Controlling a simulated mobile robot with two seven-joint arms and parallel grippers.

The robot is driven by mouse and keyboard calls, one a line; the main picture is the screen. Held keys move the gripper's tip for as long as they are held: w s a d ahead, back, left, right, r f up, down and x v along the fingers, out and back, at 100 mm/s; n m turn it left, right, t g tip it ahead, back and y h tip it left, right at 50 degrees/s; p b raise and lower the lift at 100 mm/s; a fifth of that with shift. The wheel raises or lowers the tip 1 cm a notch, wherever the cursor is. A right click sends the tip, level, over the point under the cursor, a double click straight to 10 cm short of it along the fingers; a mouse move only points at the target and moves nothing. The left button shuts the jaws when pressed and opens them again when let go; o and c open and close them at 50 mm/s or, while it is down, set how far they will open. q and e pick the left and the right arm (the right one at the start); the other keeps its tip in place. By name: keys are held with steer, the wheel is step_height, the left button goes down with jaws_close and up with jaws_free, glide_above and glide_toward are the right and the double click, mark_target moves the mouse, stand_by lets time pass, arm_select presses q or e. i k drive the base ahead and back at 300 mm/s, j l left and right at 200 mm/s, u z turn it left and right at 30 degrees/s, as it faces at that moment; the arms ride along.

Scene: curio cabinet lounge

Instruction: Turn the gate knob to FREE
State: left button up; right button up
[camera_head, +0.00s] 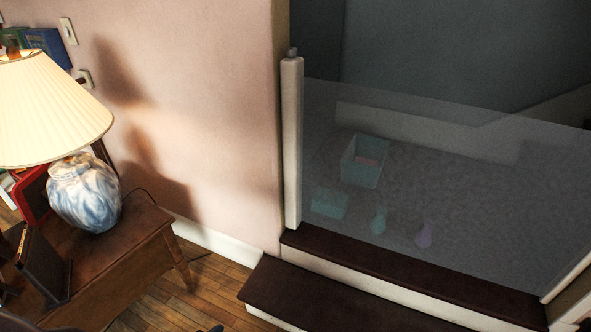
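The gate is a see-through grey panel (470,150) across the opening at the right, above a dark step. A white post (292,145) stands at its left end against the wall corner. A small greyish knob (292,52) sits on top of this post; its markings and setting are too small to read. Neither of my grippers shows in this view, and nothing touches the knob.
Dark-topped steps (335,296) lie in front of the gate. Behind the panel are a teal bin (363,162) and several small items on carpet. A wooden table (125,250) with a lamp (85,190) stands left. Wooden floor (205,285) shows between table and steps.

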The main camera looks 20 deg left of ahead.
mark_target(292, 52)
steer(key=i+j, duration=0.15)
steer(key=j, duration=0.25)
steer(key=i+j+z, duration=0.1)
steer(key=j, duration=0.35)
steer(key=i+j, duration=0.2)
steer(key=j, duration=0.2)
steer(key=i+j+z, duration=0.15)
steer(key=j, duration=0.3)
